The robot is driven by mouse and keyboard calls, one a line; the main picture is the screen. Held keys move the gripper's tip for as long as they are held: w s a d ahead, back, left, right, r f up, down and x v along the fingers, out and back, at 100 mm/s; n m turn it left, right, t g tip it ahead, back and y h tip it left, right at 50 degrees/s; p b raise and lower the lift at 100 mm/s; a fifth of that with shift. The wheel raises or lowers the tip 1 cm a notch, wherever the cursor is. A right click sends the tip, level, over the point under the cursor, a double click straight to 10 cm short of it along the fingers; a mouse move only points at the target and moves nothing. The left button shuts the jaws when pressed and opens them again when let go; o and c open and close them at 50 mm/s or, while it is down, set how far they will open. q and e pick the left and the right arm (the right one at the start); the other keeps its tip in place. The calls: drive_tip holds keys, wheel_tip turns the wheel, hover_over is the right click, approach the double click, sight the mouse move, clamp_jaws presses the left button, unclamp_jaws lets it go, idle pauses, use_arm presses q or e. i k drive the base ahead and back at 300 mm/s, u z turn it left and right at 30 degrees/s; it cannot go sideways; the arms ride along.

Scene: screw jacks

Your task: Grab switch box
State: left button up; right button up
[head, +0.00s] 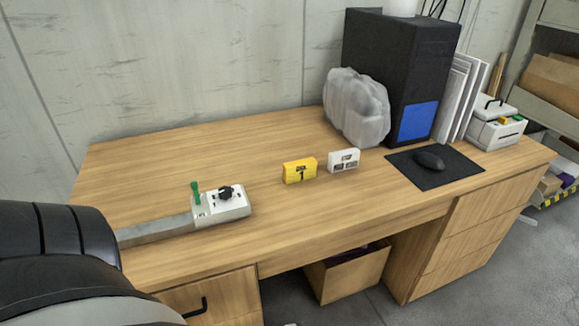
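A white box with a black knob on top (229,205) lies on the left part of the wooden desk (150,175). A green upright lever (196,192) stands at its left end. A flat grey bar (152,231) runs from its left end toward the left edge of the desk. A small yellow box with a black mark (299,170) and a small white box with dark-framed panels (344,160) stand upright near the desk's middle. I cannot tell for sure which of these is the switch box. Neither of my grippers is in view.
A wrapped translucent bundle (356,106) stands beside a black computer tower (400,65). A mouse (429,160) lies on a black mat (434,172). A white device (497,128) stands at the right end. An open box (346,274) is under the desk. The desk's back left is clear.

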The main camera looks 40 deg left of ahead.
sight(212, 211)
drive_tip(key=z, duration=1.25)
drive_tip(key=k, duration=0.95)
drive_tip(key=u, duration=1.1)
